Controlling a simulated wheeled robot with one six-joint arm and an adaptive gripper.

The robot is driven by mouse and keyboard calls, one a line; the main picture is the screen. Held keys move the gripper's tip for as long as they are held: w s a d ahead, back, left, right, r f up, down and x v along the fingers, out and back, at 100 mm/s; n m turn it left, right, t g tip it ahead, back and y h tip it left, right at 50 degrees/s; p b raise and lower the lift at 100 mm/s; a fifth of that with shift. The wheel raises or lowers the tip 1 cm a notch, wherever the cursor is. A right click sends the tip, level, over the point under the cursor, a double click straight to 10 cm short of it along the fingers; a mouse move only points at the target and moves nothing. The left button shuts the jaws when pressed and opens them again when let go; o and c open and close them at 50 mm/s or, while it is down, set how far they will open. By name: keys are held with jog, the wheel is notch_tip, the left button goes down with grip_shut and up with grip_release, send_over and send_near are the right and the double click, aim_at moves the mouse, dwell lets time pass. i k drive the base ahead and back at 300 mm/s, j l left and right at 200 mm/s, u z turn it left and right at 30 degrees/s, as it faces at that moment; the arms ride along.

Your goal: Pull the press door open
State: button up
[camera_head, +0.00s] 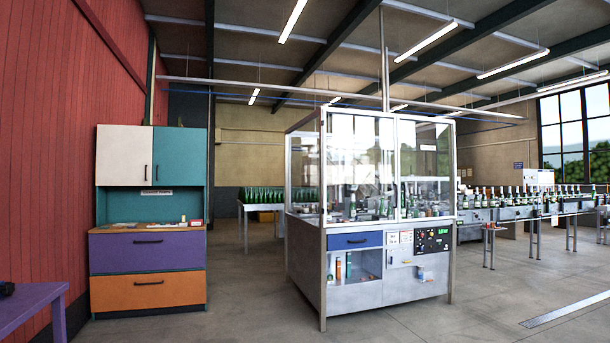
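The press (370,265) is a grey metal cabinet with a glazed upper enclosure, standing in the middle of the view. Its front has a left glass door panel (350,150) and a right glass door panel (425,160), which meet at a thin upright. Both panels look closed. Reflections blur the bottles and machinery behind the glass. I cannot tell which panel is called the press door, and its handle is not clear. My gripper is not in view.
Below the glass are a blue drawer (355,241), an open shelf and a control panel (432,240). A cupboard (147,265) with orange and purple drawers stands left. A purple table (35,300) is at lower left. A bottle conveyor (520,212) runs right. The floor in front is clear.

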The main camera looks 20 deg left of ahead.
aim_at(324, 109)
jog(key=u, duration=0.35)
jog(key=i+z, duration=0.15)
jog(key=i, duration=4.8)
